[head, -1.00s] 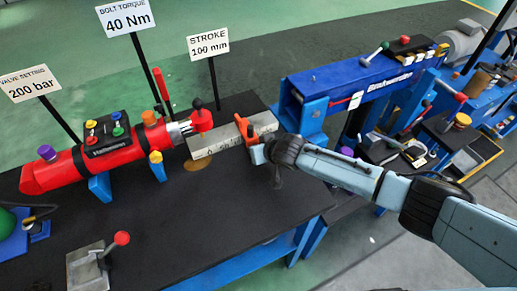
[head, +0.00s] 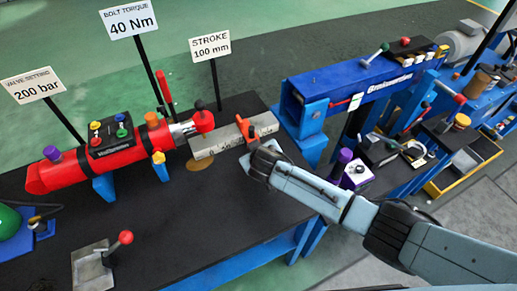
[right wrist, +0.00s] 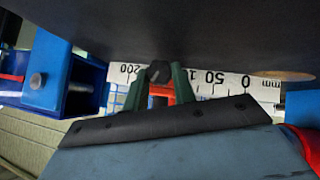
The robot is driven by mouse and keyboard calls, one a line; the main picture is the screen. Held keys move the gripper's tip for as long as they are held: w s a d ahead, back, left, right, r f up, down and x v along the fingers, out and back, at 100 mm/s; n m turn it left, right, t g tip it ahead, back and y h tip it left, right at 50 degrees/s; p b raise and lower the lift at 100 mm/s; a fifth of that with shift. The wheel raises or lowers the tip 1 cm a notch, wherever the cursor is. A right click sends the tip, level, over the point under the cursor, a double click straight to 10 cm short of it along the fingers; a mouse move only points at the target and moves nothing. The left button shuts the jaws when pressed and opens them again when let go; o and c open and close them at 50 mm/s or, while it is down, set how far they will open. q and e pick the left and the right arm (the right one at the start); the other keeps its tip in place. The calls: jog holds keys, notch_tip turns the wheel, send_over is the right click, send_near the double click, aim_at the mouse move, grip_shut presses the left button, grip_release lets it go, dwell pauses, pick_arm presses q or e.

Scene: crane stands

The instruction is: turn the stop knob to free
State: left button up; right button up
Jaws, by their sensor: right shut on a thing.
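The orange stop (head: 244,127) sits on the white scale bar (head: 215,141) on the black bench top. In the right wrist view the scale (right wrist: 215,80) shows marks 0, 50 and 200, and the orange-red stop (right wrist: 160,93) is partly hidden behind the fingers. The black stop knob (right wrist: 159,70) is between the two green fingers of my right gripper (right wrist: 160,75), which is shut on it. In the head view my right gripper (head: 247,148) reaches the near side of the stop and hides the knob. Whether the knob is at free cannot be read. My left gripper is not in view.
A red cylinder (head: 70,172) with its rod ends left of the scale. A blue beam unit (head: 350,85) stands to the right. A grey lever block (head: 92,268) with a red ball sits at the front left. The middle of the bench (head: 190,215) is clear.

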jog(key=shift+s+a+f+n+t+h+b, duration=0.2)
jog(key=shift+n+t+h+b, duration=0.3)
jog(key=shift+h, duration=0.4)
jog(key=shift+n+t+h+b, duration=0.3)
jog(key=shift+n+h+b, duration=0.25)
jog(key=shift+b, duration=0.3)
jog(key=o, duration=1)
jog(key=shift+a, duration=0.1)
